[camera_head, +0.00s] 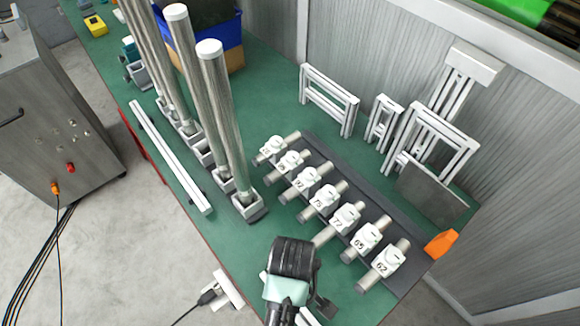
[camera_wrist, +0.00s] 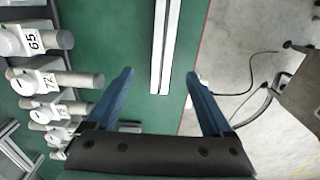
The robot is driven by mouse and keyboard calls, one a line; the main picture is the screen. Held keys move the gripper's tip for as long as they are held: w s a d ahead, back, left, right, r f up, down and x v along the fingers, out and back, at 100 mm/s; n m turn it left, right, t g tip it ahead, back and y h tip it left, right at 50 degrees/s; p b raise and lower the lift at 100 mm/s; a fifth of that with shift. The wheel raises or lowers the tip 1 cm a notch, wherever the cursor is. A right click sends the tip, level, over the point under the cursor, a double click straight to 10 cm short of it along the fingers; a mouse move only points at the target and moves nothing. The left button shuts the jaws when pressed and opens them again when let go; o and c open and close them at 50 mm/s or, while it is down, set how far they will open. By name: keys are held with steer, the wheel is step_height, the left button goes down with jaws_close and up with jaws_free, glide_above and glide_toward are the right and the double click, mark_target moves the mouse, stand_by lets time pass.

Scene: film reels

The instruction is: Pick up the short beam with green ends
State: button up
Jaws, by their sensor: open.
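A pale beam (camera_wrist: 172,40) with a dark groove along it lies on the green table in the wrist view. Its lower end is between my fingertips in the picture; its other end is cut off at the top. I see no green on it. My gripper (camera_wrist: 158,77) is open, with nothing between its blue fingers. In the head view my dark and teal wrist is at the near table edge and hides what is under it. A long pale beam (camera_head: 168,155) with dark supports lies along the left table edge there; I cannot tell whether it is the same beam.
A rack of several numbered white blocks on grey rods (camera_head: 346,217) stands close beside my wrist. Tall grey columns (camera_head: 224,120) rise at the table's left. White frames (camera_head: 330,98) and an orange piece (camera_head: 441,243) are at the right. Floor lies past the left table edge.

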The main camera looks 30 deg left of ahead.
step_height(320, 180, down, 8)
steer(key=shift+s+r, duration=0.1)
steer(key=shift+r, duration=0.15)
steer(key=shift+s+a+f, duration=0.1)
steer(key=shift+s+f, duration=0.05)
steer(key=shift+f, duration=2.45)
jaws_close()
